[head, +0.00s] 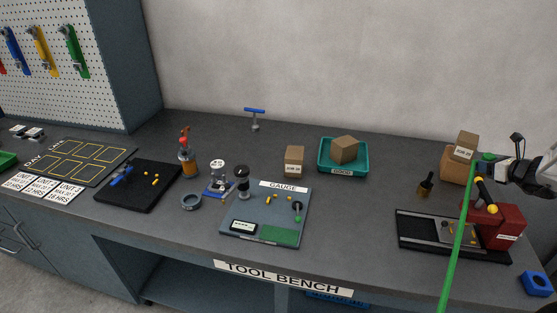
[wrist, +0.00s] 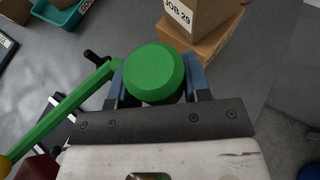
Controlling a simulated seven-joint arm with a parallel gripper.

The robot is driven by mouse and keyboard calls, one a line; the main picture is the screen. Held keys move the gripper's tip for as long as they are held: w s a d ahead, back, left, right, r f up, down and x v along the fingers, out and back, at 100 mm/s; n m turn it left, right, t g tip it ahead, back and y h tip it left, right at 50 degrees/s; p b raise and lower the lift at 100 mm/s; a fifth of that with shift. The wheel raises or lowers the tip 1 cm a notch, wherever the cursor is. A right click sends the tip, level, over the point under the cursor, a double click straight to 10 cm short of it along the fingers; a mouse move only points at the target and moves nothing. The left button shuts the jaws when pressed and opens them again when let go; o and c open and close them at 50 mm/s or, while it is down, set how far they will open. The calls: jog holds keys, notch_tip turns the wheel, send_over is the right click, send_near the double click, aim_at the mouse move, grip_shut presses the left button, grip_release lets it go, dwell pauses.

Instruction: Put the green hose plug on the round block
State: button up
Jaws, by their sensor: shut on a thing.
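My gripper (head: 492,168) is at the right of the head view, above the bench. It is shut on the green hose plug (wrist: 154,74), whose faceted round head shows between the two blue-grey fingers in the wrist view. The green hose (head: 458,245) runs from the plug down past the bench front in the head view, and toward the lower left in the wrist view (wrist: 62,116). A blue block (head: 538,283) with a round opening lies at the front right bench corner, apart from the plug. It may be the round block; I cannot tell for sure.
A red machine (head: 505,228) on a black tray (head: 415,236) stands below my gripper. A box marked JOB 29 (wrist: 196,14) rests on a brown box (head: 452,166) close behind. A dark brush (head: 425,186) stands left of them.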

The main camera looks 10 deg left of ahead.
jog(key=w+a+n+g+y, duration=0.1)
jog(key=w+a+n+g, duration=0.1)
jog(key=a, duration=1.3)
jog(key=w+a+r+n+g+y, duration=0.1)
jog(key=w+a, duration=0.3)
jog(key=a, duration=1.2)
jog(key=w+a+r+n+g+y, duration=0.1)
jog(key=w+a+n+g+y, duration=0.1)
jog(key=a, duration=1.4)
jog(key=shift+w+n+g, duration=0.4)
jog(key=shift+w+n, duration=0.2)
jog(key=shift+w, duration=0.1)
jog(key=s+a+n+g, duration=0.2)
jog(key=s+a, duration=0.3)
jog(key=a, duration=1)
jog(key=s+a+r+n+g+y, duration=0.1)
jog(key=s+a, duration=0.4)
jog(key=a, duration=1)
jog(key=s+a+r+n+g, duration=0.1)
jog(key=s+a, duration=0.4)
jog(key=a, duration=1)
jog(key=shift+s+n+g+y, duration=0.35)
jog(key=shift+n+g, duration=0.45)
jog(key=shift+g, duration=0.4)
send_over(217, 164)
jog(key=shift+a+f, duration=0.1)
jog(key=shift+f, duration=2.95)
jog(key=shift+f, duration=1.85)
